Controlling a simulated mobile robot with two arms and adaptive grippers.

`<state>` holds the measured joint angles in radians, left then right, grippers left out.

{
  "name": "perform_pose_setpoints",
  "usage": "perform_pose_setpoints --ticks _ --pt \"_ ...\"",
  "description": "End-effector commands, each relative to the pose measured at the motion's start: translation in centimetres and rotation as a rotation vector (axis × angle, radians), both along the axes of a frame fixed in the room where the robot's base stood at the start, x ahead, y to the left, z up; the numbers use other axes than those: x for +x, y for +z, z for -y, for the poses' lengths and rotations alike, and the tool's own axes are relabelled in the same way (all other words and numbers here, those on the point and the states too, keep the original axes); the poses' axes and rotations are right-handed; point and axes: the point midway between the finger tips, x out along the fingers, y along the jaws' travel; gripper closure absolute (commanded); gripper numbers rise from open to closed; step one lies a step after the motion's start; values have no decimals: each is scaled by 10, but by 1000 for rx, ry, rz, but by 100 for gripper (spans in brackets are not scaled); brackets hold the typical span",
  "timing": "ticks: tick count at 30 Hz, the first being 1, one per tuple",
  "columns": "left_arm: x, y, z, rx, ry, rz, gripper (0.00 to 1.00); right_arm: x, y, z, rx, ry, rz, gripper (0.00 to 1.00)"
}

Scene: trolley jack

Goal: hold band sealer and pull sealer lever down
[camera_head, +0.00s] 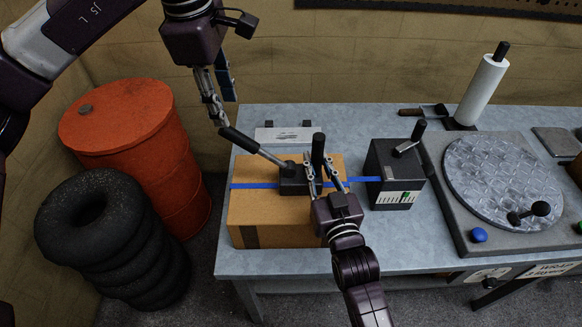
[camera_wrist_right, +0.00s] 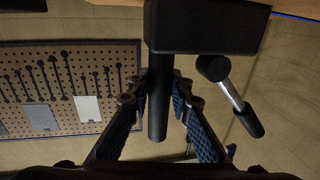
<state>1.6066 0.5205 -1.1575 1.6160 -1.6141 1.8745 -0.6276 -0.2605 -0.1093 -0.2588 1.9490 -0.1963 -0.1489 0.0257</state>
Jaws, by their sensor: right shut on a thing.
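The band sealer (camera_head: 294,184) is a small dark block on the blue band across the top of a cardboard box (camera_head: 275,215). Its upright black handle (camera_head: 318,148) also shows in the right wrist view (camera_wrist_right: 158,105). The sealer lever (camera_head: 240,142), a metal rod with a black grip, slants up and left from the block. It also shows in the right wrist view (camera_wrist_right: 232,95), right of the handle. My right gripper (camera_head: 320,176) is shut on the sealer handle. My left gripper (camera_head: 225,110) is open and empty, just above the lever's grip end.
A dark machine (camera_head: 392,165) with a small lever stands right of the box, the blue band reaching it. A round turntable (camera_head: 500,180) and a white roll (camera_head: 482,90) are further right. An orange barrel (camera_head: 130,140) and stacked tires (camera_head: 90,220) stand left of the workbench (camera_head: 260,262).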

Motion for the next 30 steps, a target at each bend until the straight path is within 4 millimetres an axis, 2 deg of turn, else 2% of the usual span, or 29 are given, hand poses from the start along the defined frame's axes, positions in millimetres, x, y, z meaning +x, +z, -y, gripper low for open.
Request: perform_pose_setpoints --ticks 9,10,15,25,30 --pt "0 0 0 0 0 0 62 0 -2 0 -1 0 -4 100" --pt "0 0 0 0 0 0 62 0 -2 0 -1 0 -4 79" --pt "0 0 0 0 0 0 62 0 -1 0 0 0 -2 61" --pt "0 0 0 0 0 0 62 -3 -1 1 0 0 -1 61" --pt "0 0 0 0 0 0 62 -21 -2 4 -2 0 -4 61"
